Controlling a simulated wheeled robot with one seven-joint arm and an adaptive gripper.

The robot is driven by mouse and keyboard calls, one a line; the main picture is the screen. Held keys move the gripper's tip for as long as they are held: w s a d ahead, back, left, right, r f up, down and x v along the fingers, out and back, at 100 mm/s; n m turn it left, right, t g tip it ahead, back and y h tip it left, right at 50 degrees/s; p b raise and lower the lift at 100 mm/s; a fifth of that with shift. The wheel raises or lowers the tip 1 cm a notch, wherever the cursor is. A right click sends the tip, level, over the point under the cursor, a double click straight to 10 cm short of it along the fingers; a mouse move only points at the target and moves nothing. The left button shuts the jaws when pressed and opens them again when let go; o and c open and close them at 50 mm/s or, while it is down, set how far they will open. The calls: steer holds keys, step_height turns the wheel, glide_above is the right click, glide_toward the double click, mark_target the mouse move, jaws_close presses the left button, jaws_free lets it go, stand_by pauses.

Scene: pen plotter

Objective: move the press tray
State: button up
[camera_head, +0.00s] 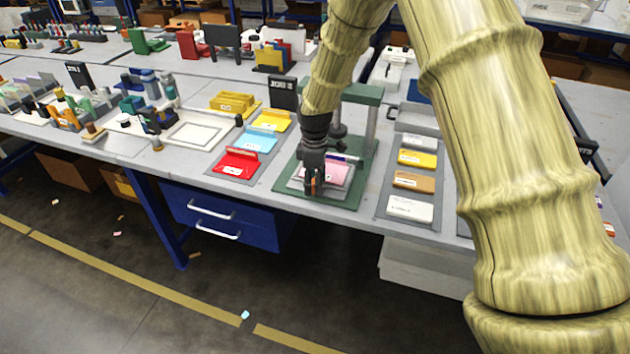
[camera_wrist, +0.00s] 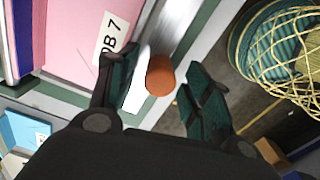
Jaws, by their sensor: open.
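The press tray (camera_head: 290,184) is a pale grey tray on the green base (camera_head: 347,202) of a press, carrying a pink piece (camera_head: 335,173). In the wrist view the pink piece (camera_wrist: 75,40) bears a label partly reading "OB 7". An orange-brown round knob (camera_wrist: 160,75) stands at the tray's front edge. My gripper (camera_head: 313,188) is over the tray's front, pointing down. In the wrist view my gripper (camera_wrist: 158,92) is open, with one dark finger on each side of the knob. I cannot tell whether either finger touches it.
The press's grey post (camera_head: 368,130) rises behind my gripper. Red, blue and yellow pieces lie on a board to the left, with the red piece (camera_head: 238,163) nearest. A board with white, tan and yellow cards (camera_head: 410,208) lies right. Open floor lies before the bench.

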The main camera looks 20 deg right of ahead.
steer(key=shift+c, duration=0.3)
jaws_close()
steer(key=w+d, duration=0.1)
steer(key=w, duration=0.1)
steer(key=w+d, duration=0.2)
steer(key=w+d+p, duration=0.1)
steer(key=w, duration=0.2)
steer(key=shift+d, duration=0.35)
steer(key=shift+o, duration=0.3)
jaws_free()
steer(key=shift+s, duration=0.1)
